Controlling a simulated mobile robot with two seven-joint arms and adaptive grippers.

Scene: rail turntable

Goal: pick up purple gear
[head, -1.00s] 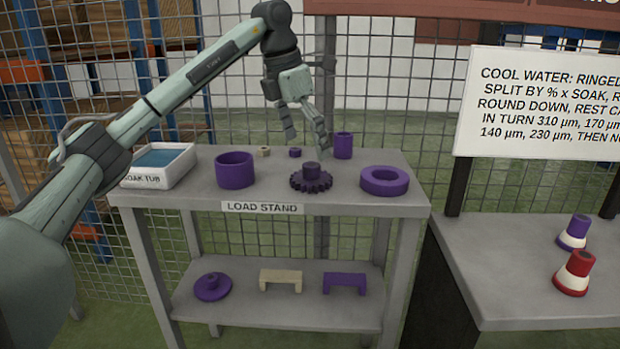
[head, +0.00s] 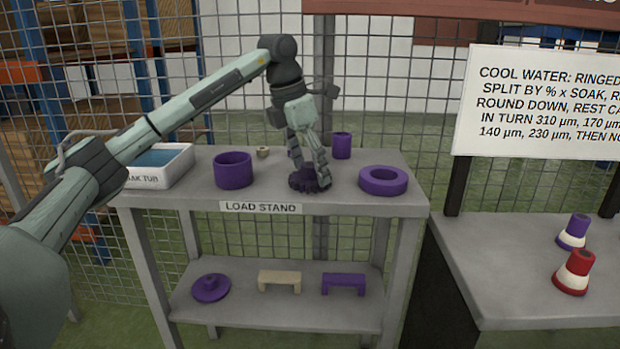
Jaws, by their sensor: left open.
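The purple gear (head: 302,181) lies on the top shelf of the load stand (head: 260,208), near the middle of its front edge. My left gripper (head: 311,178) is open and lowered over the gear, with its fingers pointing down. One finger stands at the gear's right side, and the other is behind it. The fingers and hand hide part of the gear, including much of its hub. I cannot tell whether a finger touches it. My right gripper is not in view.
A purple ring (head: 234,170) stands left of the gear and a thick purple ring (head: 383,181) lies right. A purple cylinder (head: 341,146) stands behind. The soak tub (head: 162,183) and a small beige nut (head: 262,152) are also on top. A wire fence (head: 420,120) runs behind.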

